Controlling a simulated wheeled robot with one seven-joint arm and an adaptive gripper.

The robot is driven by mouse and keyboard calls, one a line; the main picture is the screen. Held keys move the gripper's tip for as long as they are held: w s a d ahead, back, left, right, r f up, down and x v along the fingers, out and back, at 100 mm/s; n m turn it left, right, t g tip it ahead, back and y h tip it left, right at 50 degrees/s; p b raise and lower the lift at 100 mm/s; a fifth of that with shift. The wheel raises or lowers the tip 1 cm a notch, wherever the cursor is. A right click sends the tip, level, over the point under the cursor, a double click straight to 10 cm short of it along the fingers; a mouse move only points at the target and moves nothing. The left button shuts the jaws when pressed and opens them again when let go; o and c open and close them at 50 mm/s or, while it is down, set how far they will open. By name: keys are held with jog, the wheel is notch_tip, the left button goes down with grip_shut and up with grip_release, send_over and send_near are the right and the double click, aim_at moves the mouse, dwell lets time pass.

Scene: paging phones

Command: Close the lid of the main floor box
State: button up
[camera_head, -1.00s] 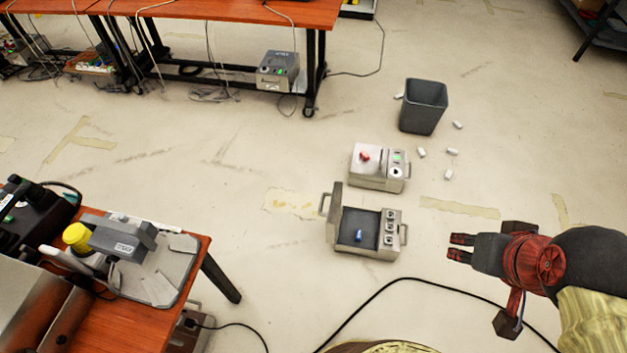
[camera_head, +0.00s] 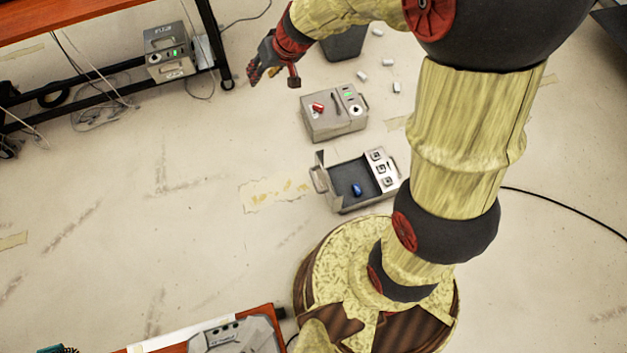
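An open grey metal floor box (camera_head: 341,202) sits on the floor just beyond my base. Its lid (camera_head: 319,172) stands raised on the box's left side. A small blue object (camera_head: 356,189) lies in its dark tray, and square sockets line its right side. My gripper (camera_head: 254,80) is in the air at the upper middle, up and left of the open box and well apart from it. It appears to hold nothing. Its fingers are small and dark, and I cannot make out the gap between them.
A second, closed grey box (camera_head: 335,122) with a red object (camera_head: 318,108) on top stands beyond the open one. A dark bin (camera_head: 345,45) is partly behind my arm, with white bits of litter nearby. Another box (camera_head: 168,55) sits by the table legs. Floor left of the boxes is clear.

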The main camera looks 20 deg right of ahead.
jog(key=w+f, duration=0.3)
jog(key=f, duration=0.4)
jog(key=w+f, duration=0.3)
jog(key=f, duration=0.4)
jog(key=m+g+h+b, duration=0.1)
jog(key=g+h, duration=0.4)
jog(key=h, duration=0.1)
send_near(314, 181)
jog(key=f, duration=0.1)
jog(key=b+x, duration=0.3)
jog(key=x, duration=0.3)
jog(key=shift+d+f, duration=0.15)
jog(key=shift+f, duration=0.05)
jog(key=shift+d+f, duration=0.15)
jog(key=shift+f, duration=0.5)
grip_shut()
